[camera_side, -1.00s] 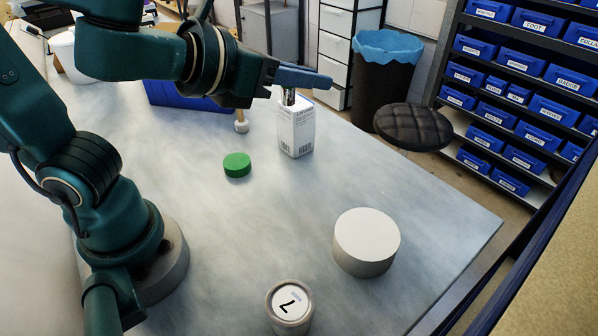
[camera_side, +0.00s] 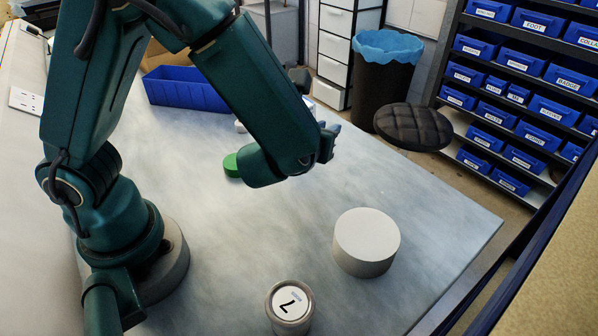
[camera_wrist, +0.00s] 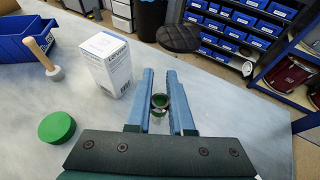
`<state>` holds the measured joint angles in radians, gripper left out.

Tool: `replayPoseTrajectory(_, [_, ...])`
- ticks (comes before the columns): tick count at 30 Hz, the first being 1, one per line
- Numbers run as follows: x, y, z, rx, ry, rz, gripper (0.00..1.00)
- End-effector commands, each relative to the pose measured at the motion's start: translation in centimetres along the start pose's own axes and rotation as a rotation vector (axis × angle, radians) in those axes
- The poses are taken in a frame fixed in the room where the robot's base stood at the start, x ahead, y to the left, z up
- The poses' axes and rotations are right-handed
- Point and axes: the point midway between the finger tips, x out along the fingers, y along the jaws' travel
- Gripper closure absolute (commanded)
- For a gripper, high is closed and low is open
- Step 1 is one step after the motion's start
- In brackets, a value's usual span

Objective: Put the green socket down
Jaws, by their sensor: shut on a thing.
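The green socket (camera_wrist: 160,101), a small metal ring-shaped piece with green on it, sits between the blue fingers of my gripper (camera_wrist: 160,85) in the wrist view. The gripper is shut on it and holds it with bench surface showing beyond. In the side view only a bit of the finger end (camera_side: 333,131) shows past my arm, and the socket is hidden there. I cannot tell its height above the bench.
A white box (camera_wrist: 108,65), a green disc (camera_wrist: 57,127), a wooden-handled mallet (camera_wrist: 41,55) and a blue bin (camera_side: 185,92) stand on the left. Bench between is clear.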

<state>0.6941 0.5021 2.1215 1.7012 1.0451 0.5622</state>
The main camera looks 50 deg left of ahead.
Motion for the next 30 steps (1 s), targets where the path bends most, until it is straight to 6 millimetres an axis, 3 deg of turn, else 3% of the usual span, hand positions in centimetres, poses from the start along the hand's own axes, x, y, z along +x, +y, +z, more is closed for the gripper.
replayPoseTrajectory(15, [0.5,0.1,-1.0,0.0,0.003,0.0,1.0])
replayPoseTrajectory(24, [1.9,0.1,-4.6,0.004,0.004,0.001,1.0])
replayPoseTrajectory(30, [2.5,0.0,-5.9,-0.001,0.002,0.0,1.0])
